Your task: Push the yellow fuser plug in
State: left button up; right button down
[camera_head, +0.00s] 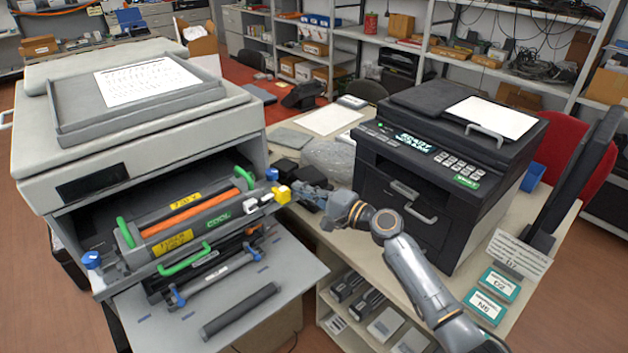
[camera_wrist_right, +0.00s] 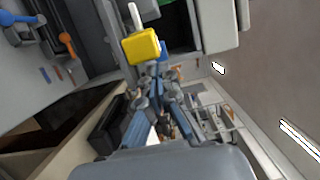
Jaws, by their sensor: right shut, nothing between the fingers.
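The yellow fuser plug (camera_head: 282,194) is at the right end of the fuser unit (camera_head: 190,222) in the open grey printer. A white piece shows beside it. In the right wrist view the yellow plug (camera_wrist_right: 143,46) is a block just beyond my fingertips, with a white stem behind it. My right gripper (camera_head: 298,193) comes in from the right, its fingertips close to the plug. In the wrist view its fingers (camera_wrist_right: 156,72) are together with nothing between them. I cannot tell whether they touch the plug. My left gripper is not in view.
Green handles (camera_head: 185,260) and a blue knob (camera_head: 92,260) stand out on the open printer. Its lowered door (camera_head: 290,285) carries a dark roller (camera_head: 240,311). A black printer (camera_head: 440,165) stands close behind my right arm on the table.

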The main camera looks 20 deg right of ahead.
aim_at(284, 196)
jog(key=shift+a+f, duration=0.1)
jog(key=shift+a, duration=0.05)
jog(key=a, duration=0.1)
jog(key=s+a+p, duration=0.1)
jog(key=a, duration=0.1)
jog(key=shift+s, duration=0.1)
jog(key=shift+s+a, duration=0.1)
jog(key=shift+a, duration=0.3)
